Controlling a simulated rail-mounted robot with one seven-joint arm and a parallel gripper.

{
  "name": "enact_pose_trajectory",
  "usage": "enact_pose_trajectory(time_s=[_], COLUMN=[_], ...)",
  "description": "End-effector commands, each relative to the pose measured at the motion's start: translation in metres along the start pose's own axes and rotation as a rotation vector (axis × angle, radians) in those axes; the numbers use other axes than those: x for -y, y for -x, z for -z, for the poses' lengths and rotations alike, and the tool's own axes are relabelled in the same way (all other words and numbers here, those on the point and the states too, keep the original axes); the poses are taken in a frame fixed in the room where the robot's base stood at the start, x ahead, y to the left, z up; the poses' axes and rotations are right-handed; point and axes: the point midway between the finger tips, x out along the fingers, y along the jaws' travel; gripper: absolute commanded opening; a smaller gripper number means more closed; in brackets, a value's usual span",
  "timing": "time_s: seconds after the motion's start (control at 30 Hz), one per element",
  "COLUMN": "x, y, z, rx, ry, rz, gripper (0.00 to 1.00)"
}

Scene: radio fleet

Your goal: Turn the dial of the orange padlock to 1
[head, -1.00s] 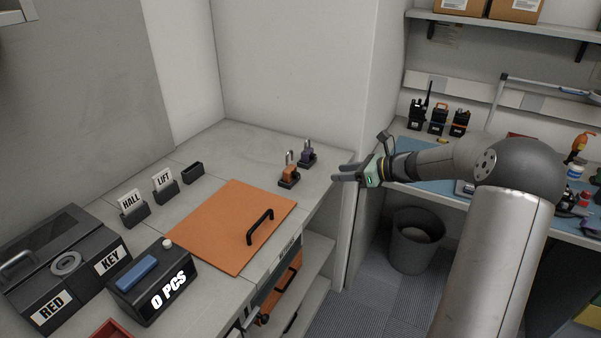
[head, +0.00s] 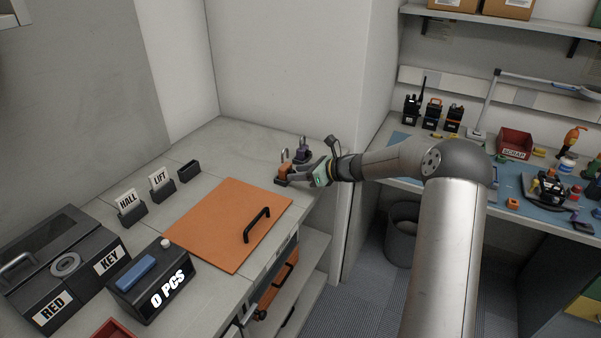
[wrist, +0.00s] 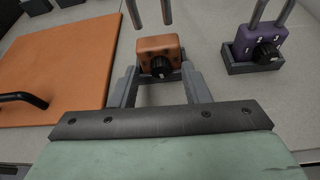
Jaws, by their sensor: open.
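The orange padlock (head: 284,169) stands upright near the right end of the grey counter; its shackle points up. In the wrist view the orange padlock (wrist: 160,46) faces me with a black dial (wrist: 161,67) on its front; the dial's setting is too small to read. My gripper (head: 291,176) is at the padlock, coming from the right. In the wrist view my gripper's two fingers (wrist: 160,88) are open, one on each side below the dial. I cannot tell whether they touch the padlock or its holder.
A purple padlock (wrist: 262,43) with a black dial stands in a dark holder (wrist: 256,66) close to the right. An orange board (head: 225,220) with a black handle (head: 258,226) lies to the left. A small black holder (head: 189,171) stands farther left. The wall (head: 280,70) rises behind.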

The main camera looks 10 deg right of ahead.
Motion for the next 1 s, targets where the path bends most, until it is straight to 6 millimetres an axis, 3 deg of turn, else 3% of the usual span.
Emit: enact_pose_trajectory(time_s=[0.07, 0.2, 0.57, 1.0], x=[0.000, 0.000, 0.000, -0.004], y=[0.000, 0.000, -0.001, -0.004], z=[0.000, 0.000, 0.004, 0.012], rx=[0.000, 0.000, 0.000, 0.001], ry=[0.000, 0.000, 0.036, 0.324], rz=[0.000, 0.000, 0.014, 0.134], gripper=[0.37, 0.00, 0.00, 0.00])
